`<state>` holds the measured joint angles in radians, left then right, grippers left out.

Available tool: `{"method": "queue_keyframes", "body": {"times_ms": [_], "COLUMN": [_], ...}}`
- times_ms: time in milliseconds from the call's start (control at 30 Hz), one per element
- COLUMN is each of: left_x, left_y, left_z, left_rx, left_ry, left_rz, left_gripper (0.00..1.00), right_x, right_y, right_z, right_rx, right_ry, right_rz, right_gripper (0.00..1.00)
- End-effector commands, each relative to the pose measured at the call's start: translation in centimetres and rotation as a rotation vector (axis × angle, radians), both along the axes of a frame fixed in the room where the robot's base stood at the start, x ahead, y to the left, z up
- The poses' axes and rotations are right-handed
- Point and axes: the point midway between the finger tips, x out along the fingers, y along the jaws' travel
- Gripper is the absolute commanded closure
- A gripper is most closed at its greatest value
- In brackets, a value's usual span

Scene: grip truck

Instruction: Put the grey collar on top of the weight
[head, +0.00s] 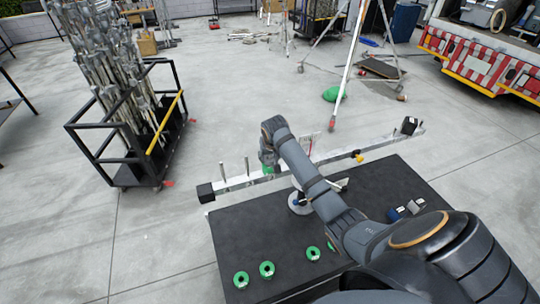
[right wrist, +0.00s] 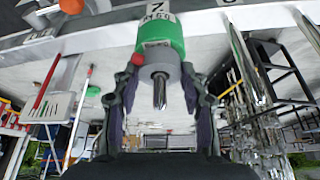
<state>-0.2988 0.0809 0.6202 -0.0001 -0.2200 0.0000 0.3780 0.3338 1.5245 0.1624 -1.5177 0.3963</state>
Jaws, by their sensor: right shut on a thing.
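The grey collar (right wrist: 158,64) is around a bare metal pin (right wrist: 160,92) in the right wrist view, right against the green weight (right wrist: 160,32). My right gripper (right wrist: 160,82) has its two fingers on either side of the collar and is shut on it. In the head view, my right gripper (head: 267,157) is over the left half of the long beam, with a bit of the green weight (head: 268,169) showing below it. The collar is hidden there. I cannot tell whether a small gap separates collar and weight. My left gripper is not in view.
The beam (head: 235,182) has upright pins and a black block (head: 205,193) at its left end. Several green weights (head: 267,269) lie on the black table (head: 225,235). Small blocks (head: 416,206) lie at its right. A cart of metal poles (head: 120,160) stands left.

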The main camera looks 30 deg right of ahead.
Motion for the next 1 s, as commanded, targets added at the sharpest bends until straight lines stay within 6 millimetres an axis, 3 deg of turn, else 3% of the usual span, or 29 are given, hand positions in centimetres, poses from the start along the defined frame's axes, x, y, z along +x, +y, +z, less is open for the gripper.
{"method": "queue_keyframes", "body": {"times_ms": [333, 367, 533, 867, 1000], "left_x": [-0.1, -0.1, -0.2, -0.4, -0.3], "left_y": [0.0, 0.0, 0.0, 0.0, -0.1], "left_z": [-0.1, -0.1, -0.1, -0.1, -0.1], "left_rx": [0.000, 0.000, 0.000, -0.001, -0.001], "left_ry": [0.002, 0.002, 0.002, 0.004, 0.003], "left_rz": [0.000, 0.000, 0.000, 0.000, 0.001], "left_gripper": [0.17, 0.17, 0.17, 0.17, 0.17], "right_x": [0.0, 0.0, 0.0, 0.0, -0.6], "right_y": [0.0, 0.0, 0.0, 0.0, 0.3], "right_z": [-0.2, -0.2, -0.1, 0.0, 1.7], "right_rx": [0.000, 0.000, 0.000, 0.000, -0.001], "right_ry": [0.000, 0.000, 0.000, -0.001, -0.004], "right_rz": [0.000, 0.000, 0.000, 0.000, 0.000], "right_gripper": [0.67, 0.54, 0.31, 0.30, 0.30]}}
